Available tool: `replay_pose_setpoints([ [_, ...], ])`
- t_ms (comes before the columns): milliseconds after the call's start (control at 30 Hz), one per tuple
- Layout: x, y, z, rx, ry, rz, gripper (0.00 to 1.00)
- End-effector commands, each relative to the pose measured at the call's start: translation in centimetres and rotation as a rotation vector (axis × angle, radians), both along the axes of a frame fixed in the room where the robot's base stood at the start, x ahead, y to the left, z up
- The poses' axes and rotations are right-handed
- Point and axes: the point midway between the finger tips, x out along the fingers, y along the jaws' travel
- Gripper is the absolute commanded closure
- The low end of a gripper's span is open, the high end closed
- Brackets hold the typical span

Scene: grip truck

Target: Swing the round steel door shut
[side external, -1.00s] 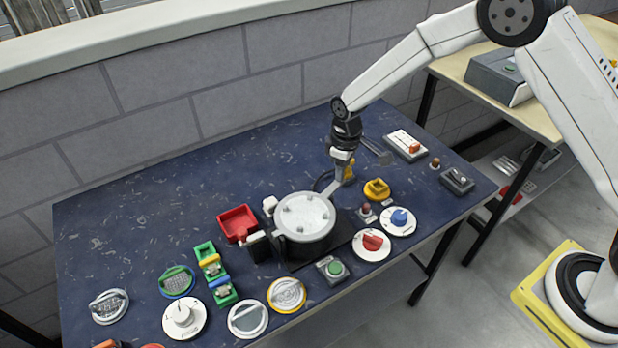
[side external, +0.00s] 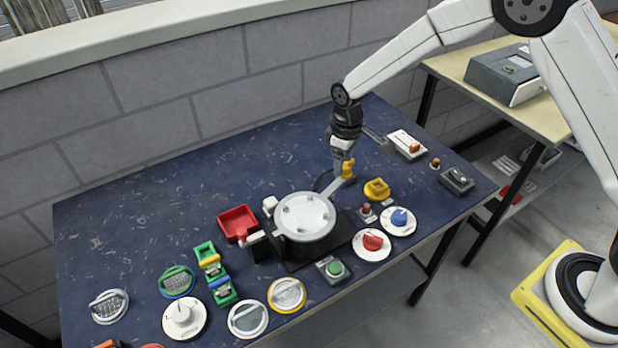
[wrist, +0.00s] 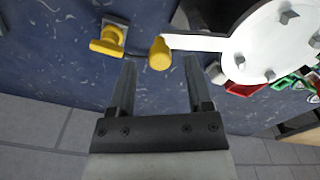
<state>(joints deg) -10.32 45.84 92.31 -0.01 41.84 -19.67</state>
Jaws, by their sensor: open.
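A flat pale arm runs from the door to a yellow knob (side external: 348,170); both door (wrist: 275,45) and knob (wrist: 159,54) show in the wrist view. My gripper (side external: 342,160) is by the knob, pointing down. In the wrist view, my gripper (wrist: 158,62) is open, with the knob between and just at the fingertips. No finger visibly grips it.
A yellow fixture (side external: 377,189), a red-knob dial (side external: 372,244) and a blue-knob dial (side external: 399,220) stand right of the drum. A red bin (side external: 238,223) is left of it. Several dials and green blocks fill the front left. The back left of the blue table is clear.

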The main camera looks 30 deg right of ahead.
Motion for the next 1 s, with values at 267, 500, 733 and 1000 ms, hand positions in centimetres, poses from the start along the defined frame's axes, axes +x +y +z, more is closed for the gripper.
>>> replay_pose_setpoints([
  [267, 0.0, 0.0, 2.0, 0.0, -0.001, 0.0, 0.35],
  [500, 0.0, 0.0, 3.7, 0.0, -0.001, 0.0, 0.35],
  [733, 0.0, 0.0, 5.0, 0.0, 0.0, 0.0, 0.35],
  [1000, 0.0, 0.0, 5.2, 0.0, 0.0, 0.0, 0.35],
])
